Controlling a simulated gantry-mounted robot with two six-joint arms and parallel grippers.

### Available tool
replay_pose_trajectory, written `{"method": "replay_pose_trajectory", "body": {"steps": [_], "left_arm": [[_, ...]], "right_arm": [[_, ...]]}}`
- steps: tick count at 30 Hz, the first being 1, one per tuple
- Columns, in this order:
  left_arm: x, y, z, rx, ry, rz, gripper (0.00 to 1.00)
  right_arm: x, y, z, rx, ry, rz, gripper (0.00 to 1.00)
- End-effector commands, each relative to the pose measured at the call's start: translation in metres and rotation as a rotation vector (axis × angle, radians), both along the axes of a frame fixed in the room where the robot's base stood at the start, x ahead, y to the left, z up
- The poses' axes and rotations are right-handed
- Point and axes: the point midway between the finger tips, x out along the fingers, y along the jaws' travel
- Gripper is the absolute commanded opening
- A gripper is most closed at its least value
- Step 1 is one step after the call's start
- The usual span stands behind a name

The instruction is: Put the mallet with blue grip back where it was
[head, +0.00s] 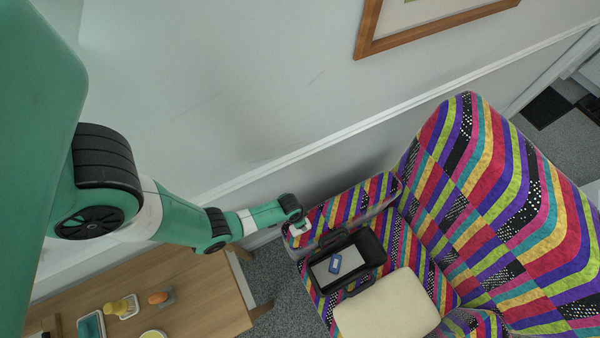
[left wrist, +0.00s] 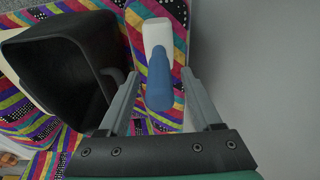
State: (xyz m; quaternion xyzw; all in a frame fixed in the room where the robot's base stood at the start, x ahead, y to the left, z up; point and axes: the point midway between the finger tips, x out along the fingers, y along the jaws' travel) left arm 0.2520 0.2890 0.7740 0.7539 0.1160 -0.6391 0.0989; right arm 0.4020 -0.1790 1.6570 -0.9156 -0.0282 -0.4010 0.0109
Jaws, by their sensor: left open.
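The mallet with blue grip shows in the left wrist view, with its blue grip (left wrist: 160,88) toward me and its pale head (left wrist: 157,36) farther off. It is over the patterned armrest; I cannot tell whether it touches the fabric. My left gripper (left wrist: 158,74) is open, with one finger on each side of the blue grip and gaps visible. In the head view, my left gripper (head: 299,228) is at the armrest's front end, where the mallet is mostly hidden. My right gripper is not in view.
A black open box (head: 372,248) stands on the chair seat beside the armrest, holding a blue-and-white item (head: 335,264). It is close left of my fingers in the wrist view (left wrist: 62,75). A cream cushion (head: 388,305) lies nearby. A wooden table (head: 200,290) holds small items. A wall runs behind.

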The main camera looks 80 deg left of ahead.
Motion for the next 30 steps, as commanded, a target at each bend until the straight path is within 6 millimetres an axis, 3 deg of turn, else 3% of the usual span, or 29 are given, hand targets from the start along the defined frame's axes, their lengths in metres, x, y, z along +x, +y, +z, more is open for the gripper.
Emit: {"method": "replay_pose_trajectory", "body": {"steps": [15, 20, 30], "left_arm": [[-0.015, -0.005, 0.105, 0.0, 0.002, 0.0, 0.66], [-0.018, -0.005, 0.117, 0.001, 0.0, 0.0, 0.66], [-0.018, -0.006, 0.116, 0.001, 0.001, 0.0, 0.66]], "right_arm": [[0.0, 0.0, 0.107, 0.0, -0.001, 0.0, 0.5], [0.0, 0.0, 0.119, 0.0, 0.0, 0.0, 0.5], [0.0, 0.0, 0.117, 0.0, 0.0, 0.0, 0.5]]}}
